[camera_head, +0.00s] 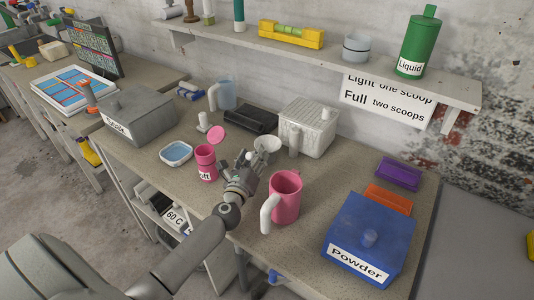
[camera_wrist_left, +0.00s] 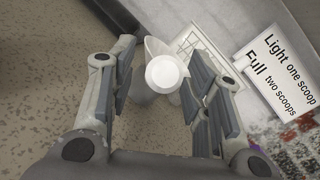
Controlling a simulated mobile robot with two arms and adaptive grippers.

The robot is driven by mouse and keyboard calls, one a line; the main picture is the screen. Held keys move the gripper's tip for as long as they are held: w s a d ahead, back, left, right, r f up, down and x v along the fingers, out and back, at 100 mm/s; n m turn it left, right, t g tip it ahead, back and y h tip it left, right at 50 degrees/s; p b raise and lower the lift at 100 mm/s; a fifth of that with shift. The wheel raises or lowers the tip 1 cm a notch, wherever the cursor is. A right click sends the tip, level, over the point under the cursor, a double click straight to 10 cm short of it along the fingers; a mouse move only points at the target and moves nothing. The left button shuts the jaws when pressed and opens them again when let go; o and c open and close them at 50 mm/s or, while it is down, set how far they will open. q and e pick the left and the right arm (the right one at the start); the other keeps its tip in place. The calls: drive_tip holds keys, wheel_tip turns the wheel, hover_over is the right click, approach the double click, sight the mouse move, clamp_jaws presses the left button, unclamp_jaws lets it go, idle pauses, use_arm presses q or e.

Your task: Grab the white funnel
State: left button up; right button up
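The white funnel (camera_head: 267,144) shows in the head view on the workbench, in front of the white ribbed box, just past my left gripper (camera_head: 248,163). In the left wrist view the funnel (camera_wrist_left: 166,73) is near the far ends of the two fingers, between them. My left gripper (camera_wrist_left: 160,95) is open, with a wide gap between its fingers, and I see no clear contact with the funnel. The funnel's lower part is partly hidden. My right gripper is not in either view.
The white box (camera_head: 308,127) is behind the funnel. The blue Powder box (camera_head: 368,238) is at the right. A shelf (camera_head: 335,65) overhangs the back.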

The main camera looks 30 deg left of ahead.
use_arm(q)
clamp_jaws()
